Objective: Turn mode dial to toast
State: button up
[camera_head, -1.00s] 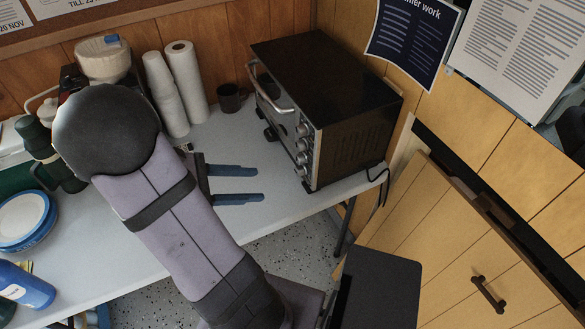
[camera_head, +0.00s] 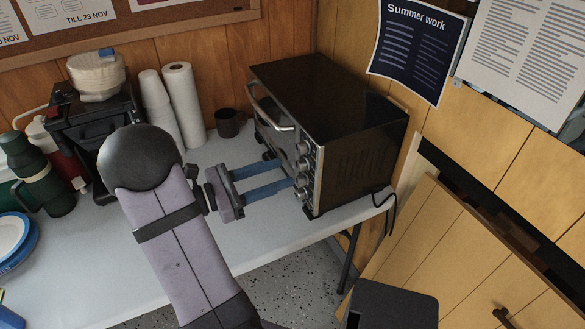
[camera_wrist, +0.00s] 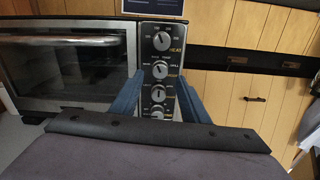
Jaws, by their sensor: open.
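The black toaster oven (camera_head: 335,95) stands on the white table, with a column of several silver knobs on its front panel. In the wrist view the top knob (camera_wrist: 162,41) has a label that seems to read HEAT. The knob below it (camera_wrist: 160,70), with small words around it that seem to include GRILL, looks like the mode dial; its setting is too small to tell. My gripper (camera_head: 285,173) is open, its blue fingers pointing at the panel. In the wrist view the fingers stand left and right of the knob column, around the second and third knobs. Contact cannot be told.
A coffee machine (camera_head: 90,120) and a green flask (camera_head: 40,175) are further left. The oven door handle (camera_head: 268,112) juts out near the fingers. The table front (camera_head: 260,240) is clear.

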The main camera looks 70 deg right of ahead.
aim_at(297, 168)
jog(key=shift+x, duration=2.35)
jog(key=shift+c, duration=0.2)
grip_shut()
